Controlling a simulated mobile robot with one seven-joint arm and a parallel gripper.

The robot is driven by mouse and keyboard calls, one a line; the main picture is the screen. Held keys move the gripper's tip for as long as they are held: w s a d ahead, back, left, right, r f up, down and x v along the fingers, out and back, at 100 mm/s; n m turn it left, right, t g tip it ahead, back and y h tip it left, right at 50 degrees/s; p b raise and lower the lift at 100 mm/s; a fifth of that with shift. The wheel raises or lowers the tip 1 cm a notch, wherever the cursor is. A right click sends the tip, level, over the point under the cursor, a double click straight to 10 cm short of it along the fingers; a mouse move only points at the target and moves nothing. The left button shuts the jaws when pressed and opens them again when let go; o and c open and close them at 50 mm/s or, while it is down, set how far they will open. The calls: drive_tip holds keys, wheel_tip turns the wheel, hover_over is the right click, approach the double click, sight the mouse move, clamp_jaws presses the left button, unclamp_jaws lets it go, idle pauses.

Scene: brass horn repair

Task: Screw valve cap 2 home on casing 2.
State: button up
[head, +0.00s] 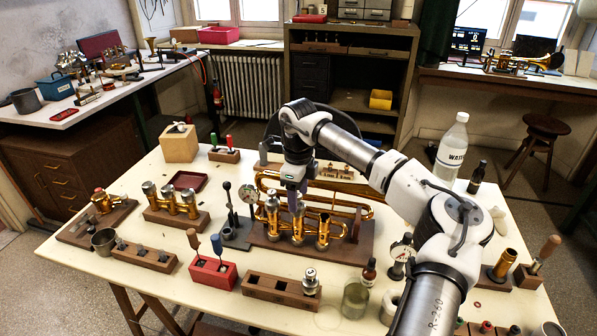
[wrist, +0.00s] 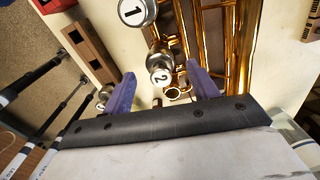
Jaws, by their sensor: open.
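The brass horn (head: 350,212) lies on a wooden cradle with its valve casings upright. Valve cap 2 (wrist: 160,76), silver with a white top marked 2, sits over casing 2 (head: 297,232); I cannot tell how far down it is threaded. My gripper (head: 295,208) points down above the casings. In the wrist view, its purple fingers (wrist: 160,72) are open, one on each side of cap 2, with gaps visible. Cap 1 (wrist: 131,10) is on the neighbouring casing. An open brass ring (wrist: 174,93) shows beside cap 2, apparently casing 3.
Cap 3 (head: 310,282) stands in a wooden block (head: 275,292) in front of the horn. A dial gauge stand (head: 236,235) is close on the left. A red tool block (head: 212,272), glass jar (head: 355,298) and small brown bottle (head: 369,272) stand near the front.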

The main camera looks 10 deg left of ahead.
drive_tip(key=shift+f, duration=1.5)
drive_tip(key=c, duration=1.1)
drive_tip(key=m, duration=0.5)
drive_tip(key=shift+c, duration=0.2)
drive_tip(key=shift+m+b, duration=0.5)
drive_tip(key=shift+m, duration=0.5)
drive_tip(key=m, duration=0.3)
drive_tip(key=shift+m+b, duration=0.3)
